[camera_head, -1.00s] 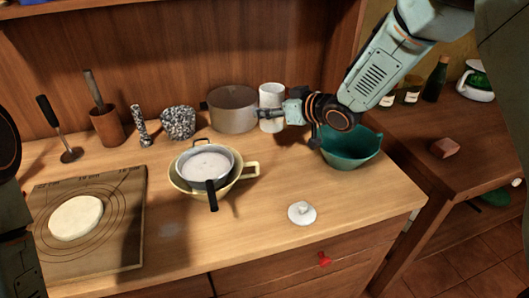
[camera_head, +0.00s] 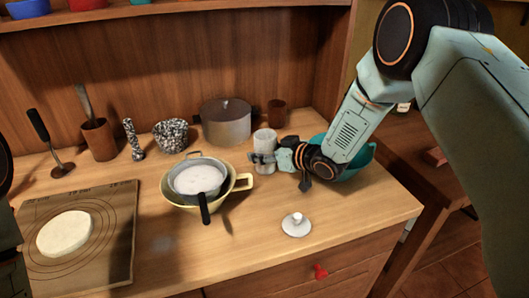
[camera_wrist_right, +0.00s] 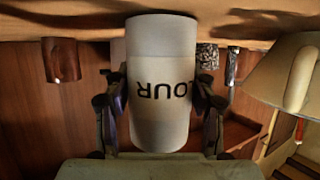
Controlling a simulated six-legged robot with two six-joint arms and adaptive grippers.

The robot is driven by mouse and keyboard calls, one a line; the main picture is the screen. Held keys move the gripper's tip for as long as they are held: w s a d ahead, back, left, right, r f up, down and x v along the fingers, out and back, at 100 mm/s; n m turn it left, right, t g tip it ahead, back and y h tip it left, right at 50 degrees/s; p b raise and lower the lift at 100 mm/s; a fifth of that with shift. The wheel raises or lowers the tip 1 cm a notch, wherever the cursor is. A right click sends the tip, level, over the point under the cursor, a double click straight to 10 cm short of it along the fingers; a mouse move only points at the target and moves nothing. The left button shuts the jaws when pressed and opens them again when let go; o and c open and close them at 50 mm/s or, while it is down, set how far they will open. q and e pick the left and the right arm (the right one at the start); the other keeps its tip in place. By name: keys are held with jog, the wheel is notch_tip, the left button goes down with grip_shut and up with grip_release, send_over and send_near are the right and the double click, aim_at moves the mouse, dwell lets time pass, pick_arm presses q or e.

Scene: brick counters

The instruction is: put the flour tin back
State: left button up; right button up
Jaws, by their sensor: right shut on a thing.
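The white flour tin (camera_head: 265,137) is upright in my right gripper (camera_head: 262,158), in front of the lidded pot and right of the yellow bowl. In the right wrist view, which is upside down, the tin (camera_wrist_right: 160,60) shows dark letters between the two fingers of the gripper (camera_wrist_right: 160,110). The fingers are shut on its sides. Its base is close to the counter; I cannot tell whether it touches. A white round lid with a knob (camera_head: 297,224) lies apart on the counter near the front edge. My left gripper is out of view.
A sieve with white powder (camera_head: 197,179) sits over the yellow bowl (camera_head: 245,182). The steel pot (camera_head: 226,124) and a brown cup (camera_head: 276,113) stand behind the tin. A teal bowl (camera_head: 358,169) is partly behind my right arm. Dough (camera_head: 65,234) lies on a board at left.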

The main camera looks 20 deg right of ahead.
jog(key=shift+w, duration=0.1)
jog(key=shift+f, duration=0.1)
jog(key=o, duration=1.4)
jog(key=shift+o, duration=0.2)
jog(key=p+v, duration=0.1)
jog(key=v, duration=0.9)
jog(key=shift+s+d+r, duration=0.15)
jog(key=shift+s+r, duration=0.1)
jog(key=shift+s+d+r+p, duration=0.1)
jog(key=shift+s+p, duration=0.1)
jog(key=shift+s, duration=0.1)
jog(key=shift+s+d+r+p, duration=0.1)
jog(key=shift+s+d+p, duration=0.05)
jog(key=shift+s, duration=0.15)
